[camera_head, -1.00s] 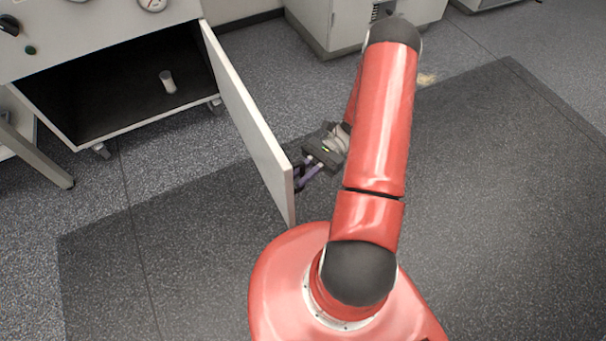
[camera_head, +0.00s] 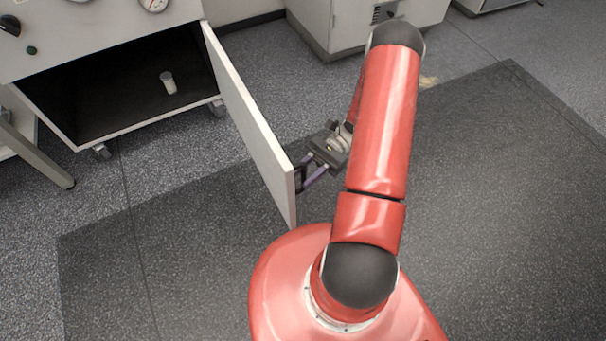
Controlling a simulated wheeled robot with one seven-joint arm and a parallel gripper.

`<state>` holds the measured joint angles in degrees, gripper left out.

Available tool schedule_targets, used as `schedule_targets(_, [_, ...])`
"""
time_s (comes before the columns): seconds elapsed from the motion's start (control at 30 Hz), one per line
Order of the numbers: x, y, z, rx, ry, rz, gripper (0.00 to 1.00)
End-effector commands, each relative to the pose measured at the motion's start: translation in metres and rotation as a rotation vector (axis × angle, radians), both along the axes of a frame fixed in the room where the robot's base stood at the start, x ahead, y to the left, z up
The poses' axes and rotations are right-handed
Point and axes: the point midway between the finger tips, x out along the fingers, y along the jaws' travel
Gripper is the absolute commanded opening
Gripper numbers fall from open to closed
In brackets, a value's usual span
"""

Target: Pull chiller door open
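The chiller door (camera_head: 248,120) is a white panel hinged at the right side of the cabinet opening. It stands wide open, swung out toward me. A dark handle (camera_head: 299,178) sits on its outer face near the free edge. My gripper (camera_head: 307,170) is on the right of the door at this handle, its purple fingers pointing left toward it. The fingers look spread apart, with the handle close to their tips. Whether they touch it is hard to tell. My red arm reaches over from the lower right and hides part of the wrist.
The chiller's dark interior (camera_head: 120,88) holds a small white cup (camera_head: 168,82). The cabinet stands on casters (camera_head: 102,151). A grey cabinet (camera_head: 345,25) stands at the back. A dark floor mat (camera_head: 190,240) lies under the door, with clear floor at left and right.

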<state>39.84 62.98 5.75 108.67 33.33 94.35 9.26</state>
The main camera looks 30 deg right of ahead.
Motion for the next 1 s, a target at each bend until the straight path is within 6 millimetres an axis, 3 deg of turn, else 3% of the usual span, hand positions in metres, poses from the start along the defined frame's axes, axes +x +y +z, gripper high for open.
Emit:
schedule_targets(0.2, [0.013, -0.036, -0.002, -0.004, -0.004, -0.002, 0.32])
schedule_targets(0.4, [0.021, -0.06, -0.001, -0.003, -0.002, -0.001, 0.32])
schedule_targets(1.0, [0.023, -0.066, 0.0, -0.002, -0.001, 0.0, 0.32])
